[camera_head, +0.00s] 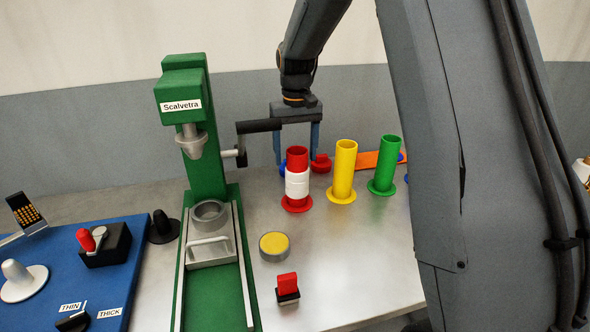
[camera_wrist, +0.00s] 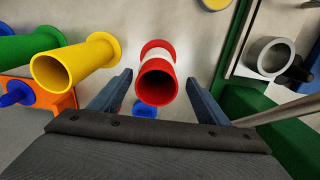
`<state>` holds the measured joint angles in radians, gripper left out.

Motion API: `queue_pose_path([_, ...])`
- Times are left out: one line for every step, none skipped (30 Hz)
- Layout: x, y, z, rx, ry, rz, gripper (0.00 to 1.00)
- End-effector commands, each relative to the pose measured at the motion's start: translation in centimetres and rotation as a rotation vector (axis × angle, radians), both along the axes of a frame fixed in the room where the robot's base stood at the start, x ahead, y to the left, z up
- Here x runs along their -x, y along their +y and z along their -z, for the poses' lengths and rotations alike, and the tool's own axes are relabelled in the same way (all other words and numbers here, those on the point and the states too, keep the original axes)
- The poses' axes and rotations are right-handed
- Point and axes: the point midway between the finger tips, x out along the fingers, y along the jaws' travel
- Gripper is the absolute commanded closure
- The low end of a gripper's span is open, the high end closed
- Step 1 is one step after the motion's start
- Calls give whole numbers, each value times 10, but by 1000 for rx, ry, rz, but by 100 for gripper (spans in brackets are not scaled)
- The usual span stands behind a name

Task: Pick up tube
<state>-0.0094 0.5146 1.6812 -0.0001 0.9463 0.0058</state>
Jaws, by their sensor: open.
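A red tube (camera_head: 297,158) with a white band around its middle stands upright on a red flanged base on the metal table. A yellow tube (camera_head: 344,168) and a green tube (camera_head: 385,162) stand to its right. My gripper (camera_head: 297,150) is open, its fingers pointing down on either side of the red tube's upper part in the head view. In the wrist view the red tube's open mouth (camera_wrist: 157,82) lies between the two fingertips, with nothing gripped. The yellow tube also shows left of the fingers there (camera_wrist: 75,65).
A green machine (camera_head: 205,130) labelled Scalvetra stands to the left, its crank handle near my gripper. A round yellow-topped tin (camera_head: 274,246) and a red-handled block (camera_head: 287,289) sit in front. An orange piece (camera_head: 368,160) and small red and blue parts lie behind the tubes.

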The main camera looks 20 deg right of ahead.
Motion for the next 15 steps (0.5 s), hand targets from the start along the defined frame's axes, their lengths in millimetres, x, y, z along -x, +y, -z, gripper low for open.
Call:
queue_pose_path([1,0,5,0,2,-1,31])
queue_pose_path([1,0,8,0,3,-1,31])
queue_pose_path([1,0,13,0,4,-1,31])
queue_pose_path([1,0,16,0,3,-1,31])
queue_pose_path([1,0,18,0,2,0,31])
queue_pose_path([0,-1,21,0,2,0,31])
queue_pose_path([0,-1,23,0,2,0,31])
queue_pose_path([0,-2,26,0,3,1,31])
queue_pose_path([0,-3,30,0,3,1,31])
queue_pose_path([0,-4,34,0,3,2,31])
queue_pose_path([0,-5,38,0,4,2,31])
queue_pose_path([-1,-6,43,0,3,2,31])
queue_pose_path([-1,-7,46,0,3,3,31])
queue_pose_path([-1,-7,50,0,4,3,31])
queue_pose_path([-2,-7,56,0,3,3,31])
